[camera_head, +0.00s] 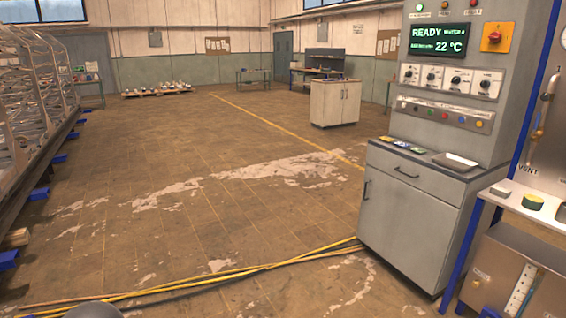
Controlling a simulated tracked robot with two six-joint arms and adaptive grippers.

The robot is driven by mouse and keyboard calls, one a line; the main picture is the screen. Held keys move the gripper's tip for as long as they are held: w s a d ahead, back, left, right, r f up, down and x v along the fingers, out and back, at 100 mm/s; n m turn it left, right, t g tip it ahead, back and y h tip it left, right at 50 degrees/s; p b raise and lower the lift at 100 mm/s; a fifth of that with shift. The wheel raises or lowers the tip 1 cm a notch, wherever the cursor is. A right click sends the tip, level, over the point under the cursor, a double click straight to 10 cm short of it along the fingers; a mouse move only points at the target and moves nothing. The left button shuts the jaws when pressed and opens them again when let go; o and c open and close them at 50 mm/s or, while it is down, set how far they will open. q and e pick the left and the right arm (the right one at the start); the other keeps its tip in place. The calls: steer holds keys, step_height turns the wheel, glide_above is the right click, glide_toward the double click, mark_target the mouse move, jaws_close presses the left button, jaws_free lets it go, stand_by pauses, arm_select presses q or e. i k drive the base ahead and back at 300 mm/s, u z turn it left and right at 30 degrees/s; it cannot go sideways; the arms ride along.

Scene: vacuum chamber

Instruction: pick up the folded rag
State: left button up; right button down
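I cannot pick out the folded rag for certain. A flat, pale item (456,161) lies on top of the grey control cabinet (408,215), at its right side. It could be folded cloth or a pad. A small pale grey block (500,191) sits on the white shelf at the right, and a whitish item (562,212) is cut off by the right edge of the picture. Neither of my grippers shows in the head view.
Yellow and dark cables (265,267) cross the floor in front. A metal rack (35,110) lines the left. A white cabinet (335,103) stands farther back. The middle floor is mostly clear.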

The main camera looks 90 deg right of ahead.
mark_target(504, 193)
steer(key=z, duration=0.65)
steer(key=i, duration=0.8)
steer(key=z, duration=2.1)
steer(key=i, duration=0.25)
steer(key=z, duration=2.35)
steer(key=i, duration=1.05)
steer(key=u, duration=0.4)
